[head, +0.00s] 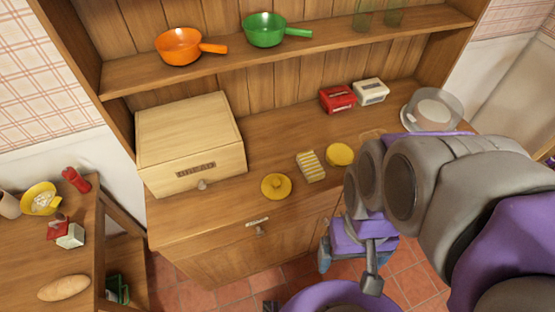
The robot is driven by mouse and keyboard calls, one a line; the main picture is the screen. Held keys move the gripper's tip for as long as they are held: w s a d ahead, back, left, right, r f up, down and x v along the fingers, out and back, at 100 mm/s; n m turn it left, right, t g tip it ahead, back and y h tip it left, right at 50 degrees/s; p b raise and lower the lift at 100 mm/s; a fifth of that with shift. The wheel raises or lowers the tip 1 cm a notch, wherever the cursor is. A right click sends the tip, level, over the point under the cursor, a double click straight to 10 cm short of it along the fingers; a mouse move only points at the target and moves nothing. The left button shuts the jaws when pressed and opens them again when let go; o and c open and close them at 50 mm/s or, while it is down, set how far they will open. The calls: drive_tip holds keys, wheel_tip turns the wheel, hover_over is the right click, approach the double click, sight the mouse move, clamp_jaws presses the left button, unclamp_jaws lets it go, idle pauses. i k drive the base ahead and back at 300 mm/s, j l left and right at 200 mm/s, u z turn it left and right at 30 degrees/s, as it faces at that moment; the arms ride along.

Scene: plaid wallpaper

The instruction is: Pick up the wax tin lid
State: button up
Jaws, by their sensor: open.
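A round yellow lid with a small raised knob (276,186) lies flat on the wooden counter near its front edge; it looks like the wax tin lid. A second round yellow piece, perhaps the tin (340,154), sits further back to the right. A striped yellow and white block (311,166) lies between them. My gripper (348,270) hangs in front of the counter, to the right of and nearer than the lid. It is open and seems empty. My arm hides part of the counter's right side.
A wooden bread box (190,143) stands left of the lid. Red (338,98) and white (370,91) boxes and a glass dome (435,108) stand at the back. Orange (180,46) and green (265,29) pans rest on the shelf above. A side table (85,262) is left.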

sight(275, 186)
drive_tip(key=j+z, duration=0.2)
drive_tip(key=z, duration=0.15)
drive_tip(key=j+z, duration=0.2)
drive_tip(key=z, duration=0.15)
drive_tip(key=j+z, duration=0.2)
drive_tip(key=z, duration=0.15)
drive_tip(key=k+l, duration=0.05)
